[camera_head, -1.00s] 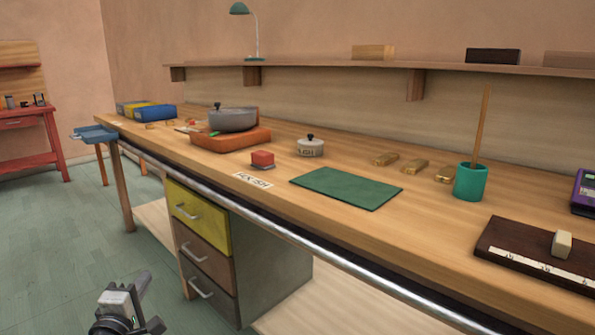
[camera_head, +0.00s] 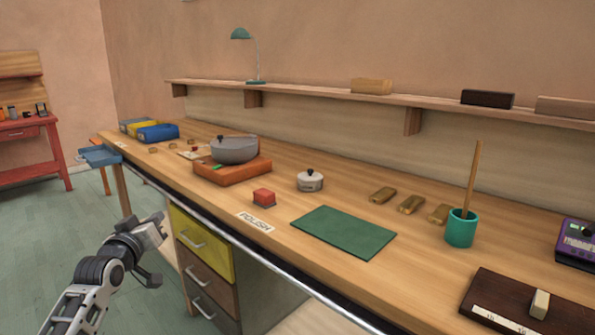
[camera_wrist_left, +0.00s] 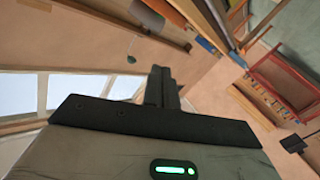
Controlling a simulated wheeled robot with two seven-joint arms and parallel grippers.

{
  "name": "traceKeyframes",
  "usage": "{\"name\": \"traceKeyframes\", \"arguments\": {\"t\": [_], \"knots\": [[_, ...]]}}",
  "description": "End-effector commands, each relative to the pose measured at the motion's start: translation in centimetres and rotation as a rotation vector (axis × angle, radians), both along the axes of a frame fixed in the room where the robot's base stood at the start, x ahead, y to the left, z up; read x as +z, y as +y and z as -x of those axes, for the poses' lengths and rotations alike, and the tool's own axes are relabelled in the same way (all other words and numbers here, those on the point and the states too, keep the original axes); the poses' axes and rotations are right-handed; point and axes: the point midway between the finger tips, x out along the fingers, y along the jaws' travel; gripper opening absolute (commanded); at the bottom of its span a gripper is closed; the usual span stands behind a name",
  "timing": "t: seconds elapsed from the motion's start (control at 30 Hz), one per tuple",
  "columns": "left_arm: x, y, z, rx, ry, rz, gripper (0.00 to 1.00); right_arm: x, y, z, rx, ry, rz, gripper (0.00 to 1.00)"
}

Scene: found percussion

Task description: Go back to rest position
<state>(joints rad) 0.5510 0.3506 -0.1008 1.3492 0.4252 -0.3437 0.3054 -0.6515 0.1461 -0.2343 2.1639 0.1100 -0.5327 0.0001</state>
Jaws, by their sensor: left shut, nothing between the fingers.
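My left gripper (camera_head: 152,229) is in the head view at the lower left, in front of the near edge of the workbench (camera_head: 215,182) and beside its yellow drawer (camera_head: 200,240). It is shut and holds nothing. In the left wrist view its dark fingers (camera_wrist_left: 163,87) are together, with the wall beyond. It touches no object that I can see. My right gripper is not in view.
Floor at left is clear.

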Motion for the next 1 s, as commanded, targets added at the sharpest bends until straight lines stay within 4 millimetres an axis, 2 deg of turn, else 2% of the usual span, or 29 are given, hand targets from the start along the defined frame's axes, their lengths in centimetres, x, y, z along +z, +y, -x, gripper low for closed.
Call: {"name": "traceKeyframes", "arguments": {"t": [0.03,0.23,0.3,0.47,0.57,0.67,0.77,0.8,0.9,1.0], "knots": [[-0.5,0.5,0.0,0.019,0.022,-0.134,0.0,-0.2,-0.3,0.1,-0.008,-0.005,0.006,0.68],[-2.1,3.0,0.4,0.096,0.131,-0.667,0.0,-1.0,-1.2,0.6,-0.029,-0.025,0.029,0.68],[-5.2,1.1,2.0,0.051,0.152,-0.638,0.0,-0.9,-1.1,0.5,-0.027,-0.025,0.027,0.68],[-10.2,-2.2,5.6,-0.023,0.194,-0.622,0.0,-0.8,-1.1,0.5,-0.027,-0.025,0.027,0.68],[-13.7,-4.6,8.8,-0.076,0.229,-0.604,0.0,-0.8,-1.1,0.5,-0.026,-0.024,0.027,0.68],[-17.3,-7.4,13.2,-0.139,0.271,-0.575,0.0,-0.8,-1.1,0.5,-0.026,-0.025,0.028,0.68],[-20.7,-10.6,19.0,-0.206,0.324,-0.528,0.0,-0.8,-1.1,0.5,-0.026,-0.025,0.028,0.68],[-21.8,-11.8,21.6,-0.231,0.347,-0.504,0.0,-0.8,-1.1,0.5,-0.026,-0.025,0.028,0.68],[-23.5,-14.5,27.8,-0.283,0.403,-0.441,0.0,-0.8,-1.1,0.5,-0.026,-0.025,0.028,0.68],[-24.0,-16.3,32.7,-0.314,0.448,-0.386,0.0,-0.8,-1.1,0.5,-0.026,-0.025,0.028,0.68]]}}
